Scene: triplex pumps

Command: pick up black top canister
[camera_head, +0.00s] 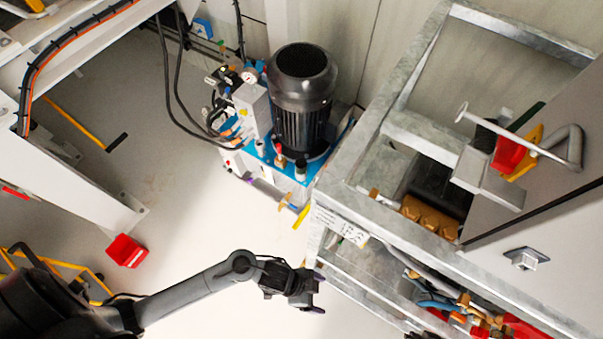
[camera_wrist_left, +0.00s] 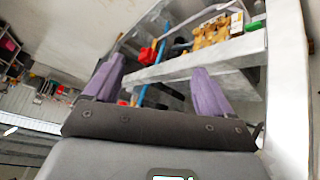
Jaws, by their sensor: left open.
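A black canister-like cylinder (camera_head: 303,90) with a ribbed lower body and a wide rounded top stands upright on a blue unit at the upper middle of the head view. I cannot make it out in the left wrist view. My left gripper (camera_head: 318,293) is at the lower middle of the head view, below the canister in the picture and well apart from it. Its two purple fingers also show in the left wrist view (camera_wrist_left: 155,78), spread apart with nothing between them. My right gripper is not in view.
A grey metal frame (camera_head: 360,165) with pipes and brass fittings (camera_head: 432,216) stands to the right, close to my left gripper. The blue unit (camera_head: 290,175) carries a gauge (camera_head: 249,76) and hoses. A red box (camera_head: 126,250) lies at left. Pale floor is clear between.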

